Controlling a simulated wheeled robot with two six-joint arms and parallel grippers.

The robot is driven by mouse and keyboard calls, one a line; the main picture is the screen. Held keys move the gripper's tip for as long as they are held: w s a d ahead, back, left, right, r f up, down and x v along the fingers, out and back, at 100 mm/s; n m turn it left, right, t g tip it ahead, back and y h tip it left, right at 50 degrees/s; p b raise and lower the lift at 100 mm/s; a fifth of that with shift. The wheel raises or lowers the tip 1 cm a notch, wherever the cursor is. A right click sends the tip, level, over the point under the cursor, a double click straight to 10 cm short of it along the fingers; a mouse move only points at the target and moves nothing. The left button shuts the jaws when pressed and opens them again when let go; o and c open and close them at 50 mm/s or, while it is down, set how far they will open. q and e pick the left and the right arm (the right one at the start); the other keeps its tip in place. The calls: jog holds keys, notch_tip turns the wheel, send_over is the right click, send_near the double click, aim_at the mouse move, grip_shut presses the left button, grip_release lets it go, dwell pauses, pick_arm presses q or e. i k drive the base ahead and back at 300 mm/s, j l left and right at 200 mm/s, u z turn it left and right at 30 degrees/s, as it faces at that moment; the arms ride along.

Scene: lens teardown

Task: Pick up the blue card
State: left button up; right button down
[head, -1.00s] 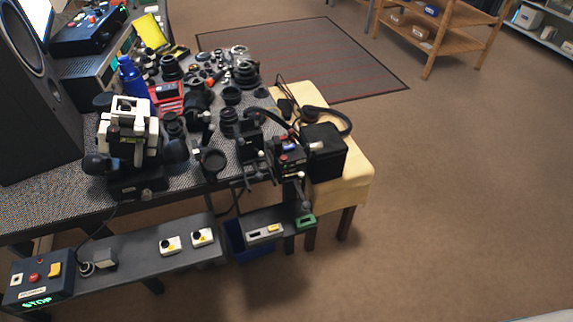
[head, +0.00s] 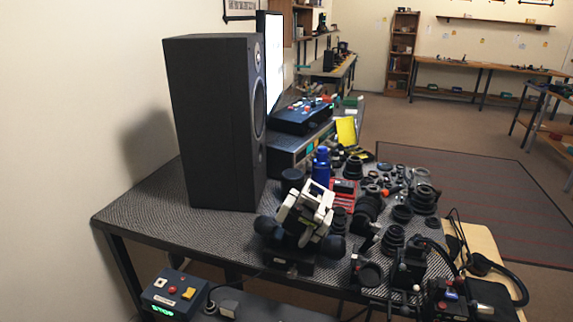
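I cannot make out a blue card for certain in the head view. The blue things that show are a blue bottle (head: 321,166) standing on the table and a dark blue control box (head: 301,116) with coloured knobs. A small bluish patch (head: 450,294) on a black device at the lower right is too small to identify. A yellow sheet (head: 346,131) leans behind the bottle. Neither of my grippers can be made out in this view.
A tall black speaker (head: 212,122) stands on the grey patterned table (head: 140,215). Many dark lenses (head: 424,198) crowd its right part. A white and black device (head: 303,218) stands near the front edge. A control panel (head: 174,294) is lower left. Carpet is open beyond the table.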

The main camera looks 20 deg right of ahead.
aim_at(453, 297)
jog(key=l, duration=0.45)
jog(key=k+l+u, duration=0.1)
jog(key=l, duration=0.4)
jog(key=k+l, duration=0.1)
jog(key=l, duration=0.35)
jog(key=l+u, duration=0.1)
jog(key=l, duration=0.35)
jog(key=k+l, duration=0.15)
jog(key=l, duration=0.3)
jog(key=k+l, duration=0.1)
jog(key=l, duration=0.4)
jog(key=u, duration=0.05)
